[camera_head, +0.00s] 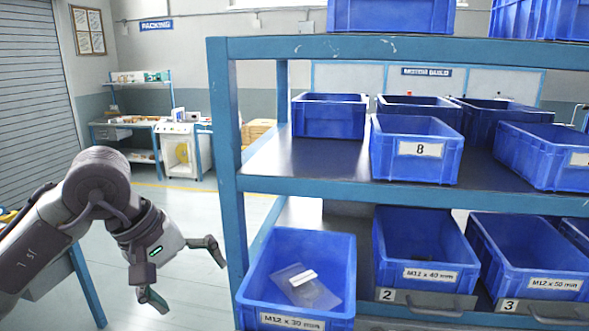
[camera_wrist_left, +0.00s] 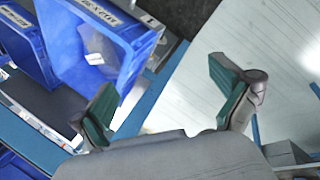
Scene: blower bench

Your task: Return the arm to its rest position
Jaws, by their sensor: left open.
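My left gripper (camera_head: 186,277) is open and empty in the head view, over the floor just left of the blue shelf rack (camera_head: 226,165). One finger points right toward the rack's front post and the other points down. In the left wrist view its two green-padded fingers (camera_wrist_left: 168,105) stand wide apart with nothing between them. A blue bin labelled M12 x 30 mm (camera_head: 341,290) is right of the gripper on the lower shelf, apart from it. The bin holds a clear bag with a white label (camera_head: 303,284). My right gripper is in neither view.
Blue bins labelled M12 x 40 mm (camera_head: 424,250) and M12 x 50 mm (camera_head: 528,262) stand further right. A bin marked 8 (camera_head: 415,165) is on the middle shelf. A packing bench (camera_head: 127,127) stands at the back left. Open floor lies left of the rack.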

